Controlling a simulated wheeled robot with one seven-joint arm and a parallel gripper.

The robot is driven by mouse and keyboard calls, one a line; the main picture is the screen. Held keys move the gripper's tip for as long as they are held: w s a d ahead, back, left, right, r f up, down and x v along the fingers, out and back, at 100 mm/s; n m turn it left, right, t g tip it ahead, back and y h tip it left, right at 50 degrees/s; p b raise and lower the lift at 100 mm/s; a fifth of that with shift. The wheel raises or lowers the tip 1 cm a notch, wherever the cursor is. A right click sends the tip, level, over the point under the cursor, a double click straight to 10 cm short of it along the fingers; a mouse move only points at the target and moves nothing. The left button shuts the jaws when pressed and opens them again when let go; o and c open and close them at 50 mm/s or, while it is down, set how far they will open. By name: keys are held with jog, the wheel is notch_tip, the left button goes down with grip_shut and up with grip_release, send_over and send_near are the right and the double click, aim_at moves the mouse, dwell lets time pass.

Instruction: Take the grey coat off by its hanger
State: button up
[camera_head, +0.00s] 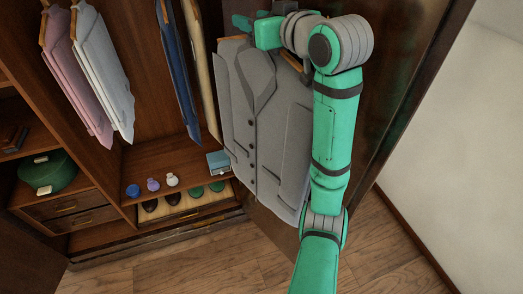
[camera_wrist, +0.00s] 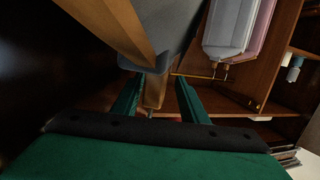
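The grey coat (camera_head: 262,125) hangs upright on a wooden hanger (camera_head: 292,62), in front of the dark open door panel. My gripper (camera_head: 250,30) is at the top of the coat, by its collar. In the wrist view, my gripper's two green fingers (camera_wrist: 160,98) are apart. A wooden part of the hanger (camera_wrist: 153,92) shows between them, closer to the left finger, with space beside the right one. The coat (camera_wrist: 165,30) also shows above the fingers. Whether a finger touches the hanger, and the hanger's hook, I cannot make out.
A tan garment (camera_head: 203,80) and a blue one (camera_head: 180,75) hang just left of the coat. A light shirt (camera_head: 103,70) and a pink shirt (camera_head: 72,75) hang farther left. Small items and a blue box (camera_head: 218,161) sit on the shelf below. Floor (camera_head: 390,240) is clear at right.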

grip_shut()
jog(key=shift+r, duration=0.1)
jog(key=shift+r, duration=0.2)
jog(key=shift+w+r, duration=0.25)
jog(key=shift+r, duration=1.05)
jog(key=shift+s+a+r, duration=0.1)
jog(key=shift+s+r, duration=0.05)
jog(key=shift+r, duration=0.1)
jog(key=shift+s+d, duration=0.1)
jog(key=shift+d, duration=0.2)
